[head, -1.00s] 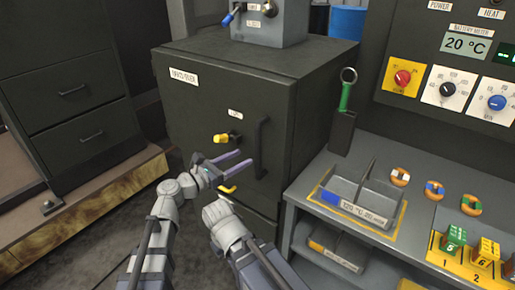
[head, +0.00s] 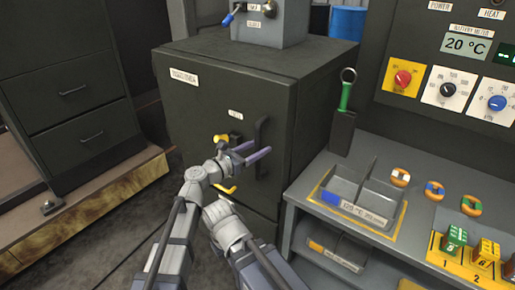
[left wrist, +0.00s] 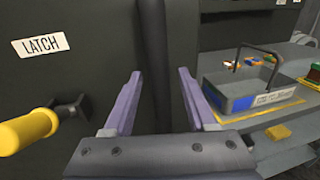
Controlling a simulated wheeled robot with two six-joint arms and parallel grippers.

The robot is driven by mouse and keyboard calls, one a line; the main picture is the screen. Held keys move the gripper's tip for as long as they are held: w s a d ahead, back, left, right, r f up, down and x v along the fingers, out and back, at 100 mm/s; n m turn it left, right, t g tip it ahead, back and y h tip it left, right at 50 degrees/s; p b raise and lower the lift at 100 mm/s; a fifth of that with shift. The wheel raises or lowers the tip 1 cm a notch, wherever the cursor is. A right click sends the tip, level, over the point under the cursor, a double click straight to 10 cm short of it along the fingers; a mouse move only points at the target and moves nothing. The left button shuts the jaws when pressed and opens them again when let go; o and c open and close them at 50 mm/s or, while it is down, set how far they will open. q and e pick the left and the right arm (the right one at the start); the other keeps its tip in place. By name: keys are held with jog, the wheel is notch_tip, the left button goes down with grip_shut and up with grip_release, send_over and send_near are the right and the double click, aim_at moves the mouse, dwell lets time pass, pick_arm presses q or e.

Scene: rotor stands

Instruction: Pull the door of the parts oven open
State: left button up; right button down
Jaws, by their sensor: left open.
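The parts oven (head: 200,110) is a dark cabinet in the middle of the head view, and its front door looks shut. A black vertical bar handle (head: 261,130) is on the door's right side. It also shows in the left wrist view (left wrist: 155,50). A yellow-gripped latch (head: 221,138) is left of the handle, below its label; the left wrist view shows it too (left wrist: 28,130). My left gripper (head: 257,154), with purple fingers, is open at the handle. In the left wrist view the bar appears between the fingers; contact is unclear. My right gripper (head: 227,189) is low before the oven, mostly hidden.
A grey bench (head: 300,185) to the right carries a divided tray (head: 350,207), several rings and colored blocks. A green-handled tool (head: 344,105) stands by the oven's right side. A drawer cabinet (head: 75,115) is at left. Floor (head: 110,235) is open before the oven.

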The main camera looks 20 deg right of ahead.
pick_arm(q)
grip_shut()
dwell(0.4)
dwell(1.0)
